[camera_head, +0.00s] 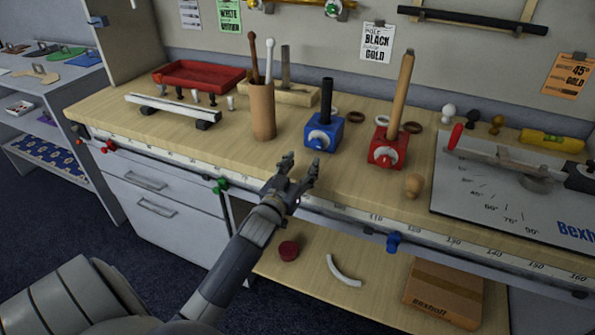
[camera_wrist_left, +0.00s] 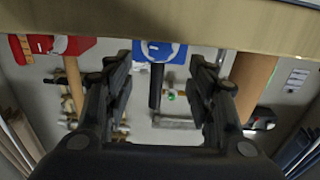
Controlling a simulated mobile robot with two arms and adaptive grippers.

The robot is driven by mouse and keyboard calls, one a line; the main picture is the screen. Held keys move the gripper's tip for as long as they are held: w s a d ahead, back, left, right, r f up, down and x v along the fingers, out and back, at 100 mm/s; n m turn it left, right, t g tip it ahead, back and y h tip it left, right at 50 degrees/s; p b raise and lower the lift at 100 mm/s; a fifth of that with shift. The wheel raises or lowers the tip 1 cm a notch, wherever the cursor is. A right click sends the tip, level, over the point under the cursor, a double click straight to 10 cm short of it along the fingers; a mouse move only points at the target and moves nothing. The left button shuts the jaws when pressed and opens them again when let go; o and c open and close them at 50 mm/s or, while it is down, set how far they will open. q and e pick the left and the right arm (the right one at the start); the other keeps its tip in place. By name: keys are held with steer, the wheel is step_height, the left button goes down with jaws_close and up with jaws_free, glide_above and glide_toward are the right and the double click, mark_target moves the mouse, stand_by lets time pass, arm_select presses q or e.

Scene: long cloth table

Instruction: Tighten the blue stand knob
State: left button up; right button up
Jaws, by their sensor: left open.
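The blue stand (camera_head: 329,128) is a small blue block on the wooden bench with a dark upright rod in it. Its pale round knob (camera_head: 318,140) is on the front face. In the left wrist view the knob (camera_wrist_left: 153,49) shows at the top, its upper part hidden by the bench edge. My left gripper (camera_head: 300,167) is open and empty in front of the bench edge, apart from the knob and to its lower left in the head view. My right gripper is not in view.
A red stand (camera_head: 386,150) with a wooden rod stands right of the blue one. A wooden cup (camera_head: 262,110) with tools stands to its left. A wooden knob (camera_head: 414,185) lies near the front edge. A blue clamp (camera_head: 394,242) sits on the bench rail (camera_head: 340,211).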

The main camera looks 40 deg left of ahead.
arm_select(q)
steer(key=shift+v, duration=1.1)
